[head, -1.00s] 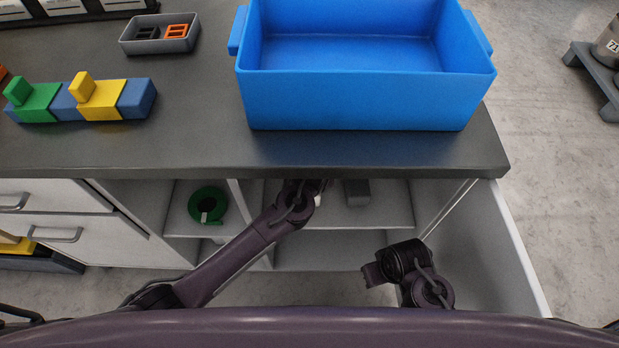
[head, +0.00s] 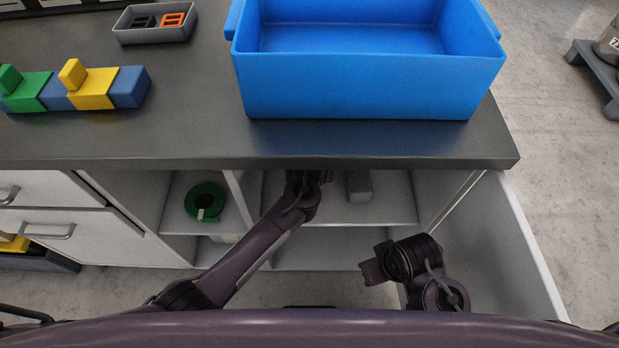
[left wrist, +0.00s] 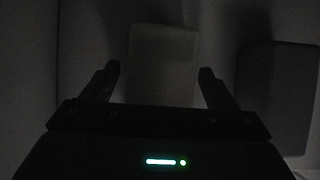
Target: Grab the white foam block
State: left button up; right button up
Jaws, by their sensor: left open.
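In the dark left wrist view, a pale block (left wrist: 163,50), apparently the white foam block, stands between the spread fingers of my left gripper (left wrist: 159,71). The fingers are open, one on each side; I cannot tell whether they touch it. In the head view my left gripper (head: 318,177) reaches into the open cabinet under the counter edge, and the pale block is hidden there. A grey block (head: 358,186) lies just right of it on the shelf; it shows as a dark block (left wrist: 278,95) in the wrist view. My right gripper (head: 373,271) hangs low before the cabinet, its jaws unclear.
The dark counter (head: 190,135) overhangs the shelf (head: 390,211). A green tape roll (head: 206,188) lies in the left compartment behind a divider. The open door (head: 510,240) stands at right. A blue bin (head: 370,85) sits on the counter.

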pick_arm(q)
jog(key=shift+f+p, duration=0.25)
jog(key=shift+p, duration=0.05)
dwell(0.4)
jog(key=c, duration=1)
jog(key=shift+c, duration=0.3)
